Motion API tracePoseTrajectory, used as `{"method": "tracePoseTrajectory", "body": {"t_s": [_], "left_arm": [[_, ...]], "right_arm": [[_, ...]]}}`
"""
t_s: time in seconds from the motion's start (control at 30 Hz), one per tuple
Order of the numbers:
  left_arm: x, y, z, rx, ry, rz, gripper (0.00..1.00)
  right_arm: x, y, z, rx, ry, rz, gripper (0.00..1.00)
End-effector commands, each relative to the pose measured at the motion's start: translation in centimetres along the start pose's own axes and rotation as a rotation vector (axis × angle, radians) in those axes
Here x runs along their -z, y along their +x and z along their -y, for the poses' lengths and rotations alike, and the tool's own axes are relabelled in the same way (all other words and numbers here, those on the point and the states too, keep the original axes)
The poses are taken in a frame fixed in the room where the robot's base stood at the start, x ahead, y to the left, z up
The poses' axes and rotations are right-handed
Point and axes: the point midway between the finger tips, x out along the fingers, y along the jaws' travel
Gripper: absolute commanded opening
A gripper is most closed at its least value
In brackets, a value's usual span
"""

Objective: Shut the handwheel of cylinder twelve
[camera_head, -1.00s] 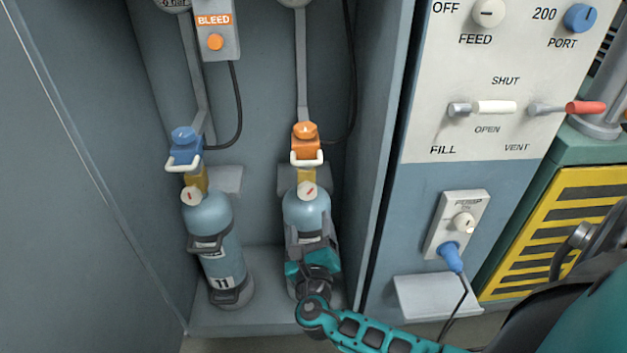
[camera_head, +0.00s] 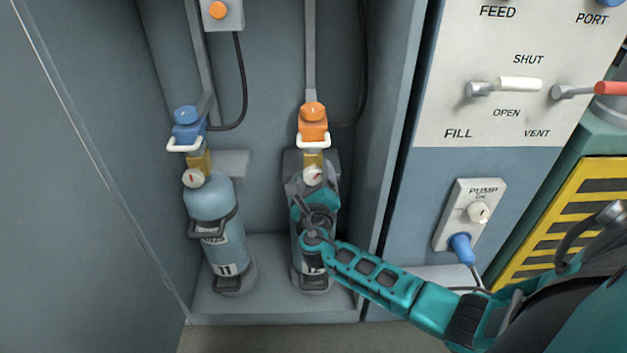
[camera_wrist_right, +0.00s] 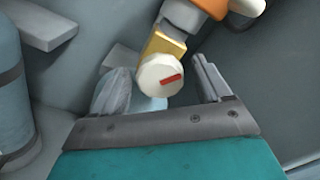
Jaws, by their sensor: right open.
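Cylinder twelve (camera_head: 314,280) stands upright in the cabinet, mostly hidden behind my right arm; its number label is partly covered. Its handwheel (camera_head: 314,175) is a small white round knob with a red mark, below the brass valve and orange connector. My right gripper (camera_head: 314,189) is at the top of this cylinder, just below the handwheel. In the right wrist view the handwheel (camera_wrist_right: 160,74) shows between the two spread fingers, with gaps on both sides. The gripper is open and holds nothing. My left gripper is out of view.
Cylinder eleven (camera_head: 212,205) stands to the left with a blue connector (camera_head: 187,121) and its own white handwheel (camera_head: 194,178). The cabinet's right wall (camera_head: 397,130) is close to my right arm. A control panel (camera_head: 470,130) and pump switch (camera_head: 478,212) are further right.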

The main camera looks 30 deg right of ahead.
Motion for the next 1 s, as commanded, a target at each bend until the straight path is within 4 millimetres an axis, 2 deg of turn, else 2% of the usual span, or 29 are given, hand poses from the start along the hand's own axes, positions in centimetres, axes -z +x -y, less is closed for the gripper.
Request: {"method": "tracePoseTrajectory", "body": {"t_s": [0.13, 0.43, 1.0], "left_arm": [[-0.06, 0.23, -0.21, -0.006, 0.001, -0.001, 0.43], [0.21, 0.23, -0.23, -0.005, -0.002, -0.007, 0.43], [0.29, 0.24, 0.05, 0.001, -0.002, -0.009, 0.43]], "right_arm": [[0.0, 0.94, -0.03, 0.0, 0.0, 0.001, 0.77], [-0.05, 1.08, 0.03, -0.001, 0.0, 0.001, 0.76], [-0.05, 1.04, 0.01, -0.001, 0.0, 0.001, 0.21]]}}
